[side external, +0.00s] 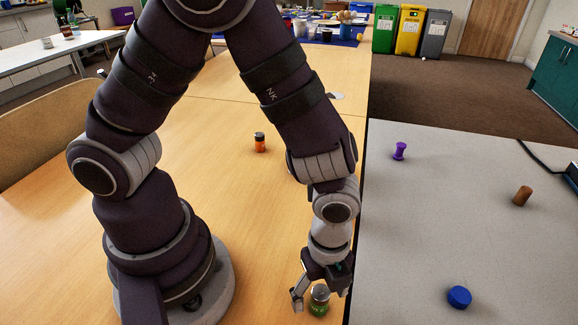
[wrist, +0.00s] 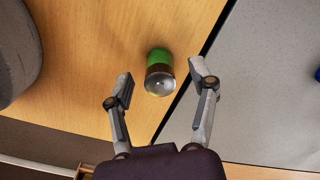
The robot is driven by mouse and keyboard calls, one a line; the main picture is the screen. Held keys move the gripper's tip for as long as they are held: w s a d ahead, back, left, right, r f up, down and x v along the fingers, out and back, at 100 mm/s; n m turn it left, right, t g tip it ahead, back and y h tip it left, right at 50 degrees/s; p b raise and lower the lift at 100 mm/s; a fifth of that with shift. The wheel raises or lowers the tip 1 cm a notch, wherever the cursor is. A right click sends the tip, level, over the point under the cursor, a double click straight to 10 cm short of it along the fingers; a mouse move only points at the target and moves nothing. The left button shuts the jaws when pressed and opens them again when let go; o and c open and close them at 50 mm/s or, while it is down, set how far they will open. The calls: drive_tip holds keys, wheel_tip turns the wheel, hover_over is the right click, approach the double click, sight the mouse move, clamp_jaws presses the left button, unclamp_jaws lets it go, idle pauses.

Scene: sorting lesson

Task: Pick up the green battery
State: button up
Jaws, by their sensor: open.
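The green battery (side external: 319,301) stands on the wooden table near its right edge, at the bottom of the side external view. It has a green body and a darker upper band with a silvery top. In the wrist view the battery (wrist: 159,72) shows a little beyond the fingertips, roughly centred between them. My gripper (side external: 322,296) points down at the battery, with its fingers on either side. In the wrist view my gripper (wrist: 160,80) is open and empty. I cannot tell whether a finger touches the battery.
An orange battery-like object (side external: 260,143) stands farther back on the wooden table (side external: 240,205). On the grey table (side external: 420,220) to the right are a purple spool-shaped object (side external: 399,151), a brown cork-like cylinder (side external: 522,196) and a blue disc (side external: 459,297). A dark seam separates the tables.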

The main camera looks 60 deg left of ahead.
drive_tip(key=shift+f, duration=0.3)
clamp_jaws()
idle(0.3)
